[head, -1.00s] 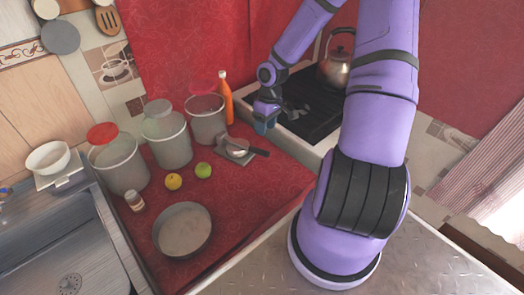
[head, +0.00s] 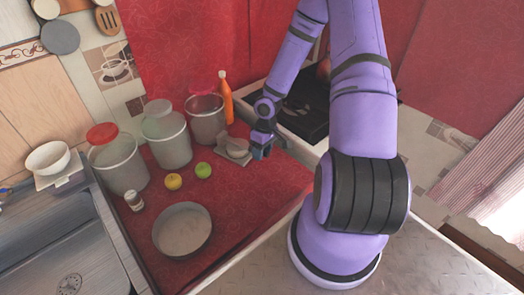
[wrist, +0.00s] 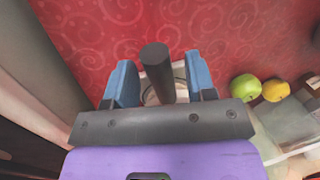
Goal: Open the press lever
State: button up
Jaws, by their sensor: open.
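The press (head: 236,149) is a small grey device on a flat plate on the red counter, right of the fruit in the head view. Its lever (wrist: 157,72) shows in the wrist view as a dark grey cylinder pointing up toward the camera. My gripper (wrist: 160,60) is open, with one blue finger on each side of the lever and a visible gap on both sides. In the head view my gripper (head: 261,152) is at the right side of the press and hides part of it. The press base is partly hidden behind the lever in the wrist view.
A yellow fruit (head: 173,181) and a green apple (head: 203,170) lie left of the press. Several canisters and an orange bottle (head: 225,98) stand behind. A round pan (head: 182,229) is in front. The black stove (head: 303,113) is at right. The red cloth (head: 262,189) before the press is clear.

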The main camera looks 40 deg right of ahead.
grip_shut()
jog(key=shift+r, duration=0.1)
